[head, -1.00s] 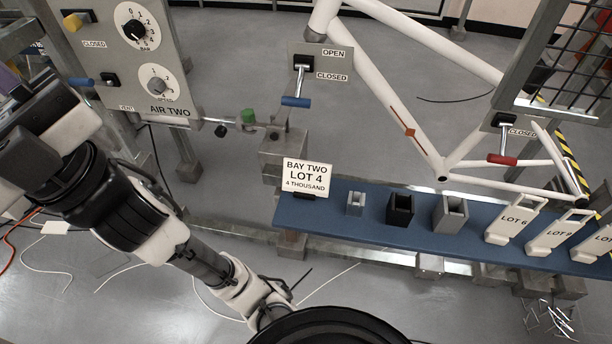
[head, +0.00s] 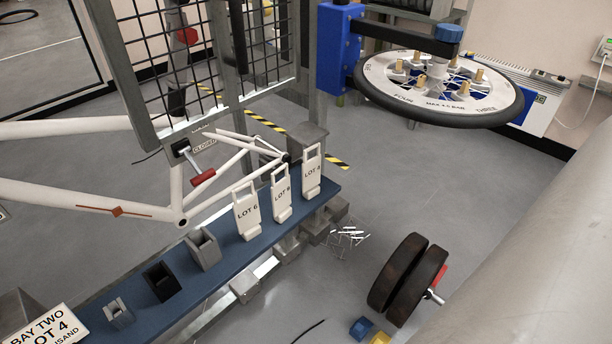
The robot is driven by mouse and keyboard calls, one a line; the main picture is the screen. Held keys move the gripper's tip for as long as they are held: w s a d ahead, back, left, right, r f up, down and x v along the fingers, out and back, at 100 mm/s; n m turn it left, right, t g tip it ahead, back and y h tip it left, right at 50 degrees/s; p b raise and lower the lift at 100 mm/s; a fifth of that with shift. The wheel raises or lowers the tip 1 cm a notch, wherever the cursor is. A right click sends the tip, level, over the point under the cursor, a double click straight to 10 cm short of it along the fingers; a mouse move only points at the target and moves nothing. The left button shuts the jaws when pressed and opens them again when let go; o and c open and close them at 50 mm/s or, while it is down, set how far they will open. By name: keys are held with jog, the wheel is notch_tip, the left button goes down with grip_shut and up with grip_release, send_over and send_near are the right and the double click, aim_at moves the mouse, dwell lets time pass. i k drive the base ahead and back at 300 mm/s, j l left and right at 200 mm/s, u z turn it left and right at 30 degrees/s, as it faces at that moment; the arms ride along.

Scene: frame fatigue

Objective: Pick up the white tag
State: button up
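Three white tags stand upright in a row on the blue shelf (head: 203,291). The nearest reads LOT 6 (head: 247,211). The middle white tag (head: 282,193) also carries a LOT number, too small to read surely. The far white tag (head: 312,170) stands at the shelf's right end, its number also unclear. Each has a slot near its top. The frames do not show which one the task means. My gripper is not in view.
Three open square holders, light grey (head: 117,315), black (head: 161,282) and grey (head: 203,250), stand beside a BAY TWO sign (head: 45,328). A white bicycle frame (head: 90,199) and mesh panel (head: 215,60) rise behind. Dark discs (head: 410,278) stand on the floor.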

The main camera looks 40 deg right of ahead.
aim_at(311, 170)
jog(key=l+z, duration=0.15)
jog(key=z, duration=0.2)
jog(key=l+z, duration=0.2)
jog(key=z, duration=0.15)
